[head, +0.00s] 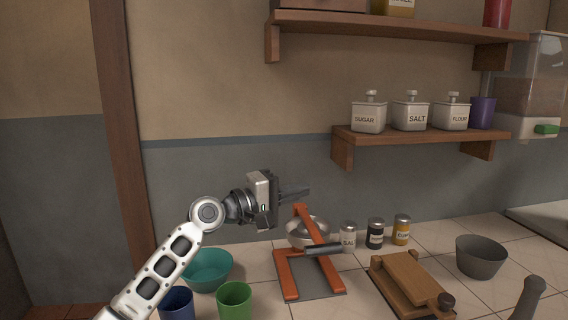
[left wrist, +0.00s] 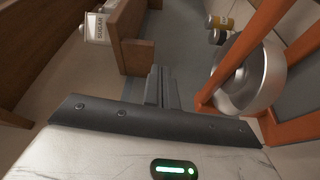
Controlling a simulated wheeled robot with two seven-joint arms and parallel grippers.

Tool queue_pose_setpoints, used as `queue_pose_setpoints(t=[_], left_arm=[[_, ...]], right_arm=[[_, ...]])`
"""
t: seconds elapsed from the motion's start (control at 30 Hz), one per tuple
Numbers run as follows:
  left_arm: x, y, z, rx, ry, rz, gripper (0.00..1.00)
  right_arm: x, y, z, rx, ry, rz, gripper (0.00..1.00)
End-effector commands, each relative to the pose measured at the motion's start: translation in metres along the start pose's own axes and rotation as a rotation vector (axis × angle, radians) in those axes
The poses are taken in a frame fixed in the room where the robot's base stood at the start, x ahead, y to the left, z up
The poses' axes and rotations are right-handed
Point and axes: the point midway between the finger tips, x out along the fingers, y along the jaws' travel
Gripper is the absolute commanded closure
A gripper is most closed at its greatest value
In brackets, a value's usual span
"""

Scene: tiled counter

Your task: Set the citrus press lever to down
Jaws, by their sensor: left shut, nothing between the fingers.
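The citrus press (head: 283,275) stands on the counter with an orange frame, a grey base and a round metal bowl (head: 308,232). An orange bar slopes across the bowl from upper left to lower right, and a dark handle (head: 323,250) lies in front of the bowl. My left gripper (head: 303,190) is shut and empty, above the top of the orange bar. In the left wrist view my closed fingers (left wrist: 160,88) are left of the metal bowl (left wrist: 258,80) and the orange bars (left wrist: 235,55). I see no clear contact. My right gripper is not in view.
A teal bowl (head: 208,270), a blue cup (head: 176,303) and a green cup (head: 234,300) stand left of the press. A wooden press (head: 410,285) and grey bowl (head: 481,257) are right. A shelf (head: 420,138) holds canisters.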

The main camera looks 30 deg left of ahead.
Motion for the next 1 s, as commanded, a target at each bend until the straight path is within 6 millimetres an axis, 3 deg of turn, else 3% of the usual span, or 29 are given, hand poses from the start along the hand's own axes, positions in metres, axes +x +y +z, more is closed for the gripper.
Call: queue_pose_setpoints(t=[1.0], left_arm=[[-0.002, -0.014, 0.008, 0.0, -0.002, 0.001, 1.0]], right_arm=[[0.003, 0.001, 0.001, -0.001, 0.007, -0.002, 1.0]])
